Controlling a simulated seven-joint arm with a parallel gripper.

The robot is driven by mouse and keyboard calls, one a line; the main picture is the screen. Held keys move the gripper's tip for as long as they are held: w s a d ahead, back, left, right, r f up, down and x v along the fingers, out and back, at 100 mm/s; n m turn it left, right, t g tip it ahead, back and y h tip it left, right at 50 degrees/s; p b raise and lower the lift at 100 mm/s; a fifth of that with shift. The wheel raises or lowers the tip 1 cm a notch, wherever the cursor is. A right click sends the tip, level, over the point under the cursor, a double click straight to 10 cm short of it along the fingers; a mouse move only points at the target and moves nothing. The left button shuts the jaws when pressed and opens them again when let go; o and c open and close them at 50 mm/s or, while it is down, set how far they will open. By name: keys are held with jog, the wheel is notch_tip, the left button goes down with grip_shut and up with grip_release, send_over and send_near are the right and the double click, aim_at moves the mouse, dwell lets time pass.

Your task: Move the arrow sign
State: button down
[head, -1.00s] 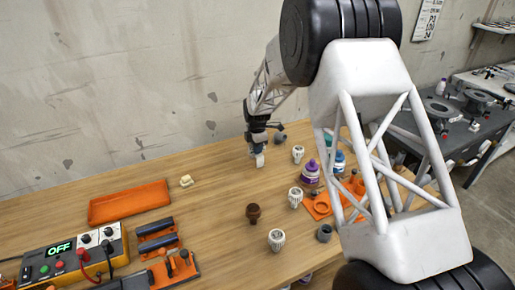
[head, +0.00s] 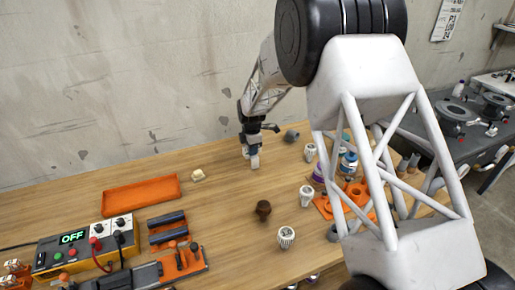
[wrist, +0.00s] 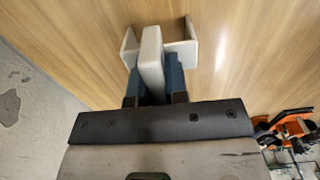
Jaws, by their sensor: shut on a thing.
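My gripper (head: 250,146) is at the back middle of the bench in the head view, pointing down. In the wrist view my gripper (wrist: 153,80) has its blue-grey fingers closed on either side of a pale piece, which looks like the arrow sign (wrist: 152,48). The sign has a flat middle bar with pale side parts left and right of it. In the head view the sign (head: 255,163) is a small pale shape under the fingertips, at or just above the wood; I cannot tell whether it touches. Its arrow face is not clear.
A small cream block (head: 198,175) and an orange tray (head: 140,194) lie to the left. White ribbed fittings (head: 306,196) and a brown fitting (head: 263,209) stand to the right and front. A grey cylinder (head: 291,135) lies close behind right.

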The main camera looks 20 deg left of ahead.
jog(key=shift+s+a, duration=4.25)
jog(key=c, duration=1.1)
grip_release()
jog(key=shift+o, duration=0.2)
jog(key=shift+r, duration=0.1)
notch_tip(320, 180, up, 8)
jog(key=shift+f, duration=0.2)
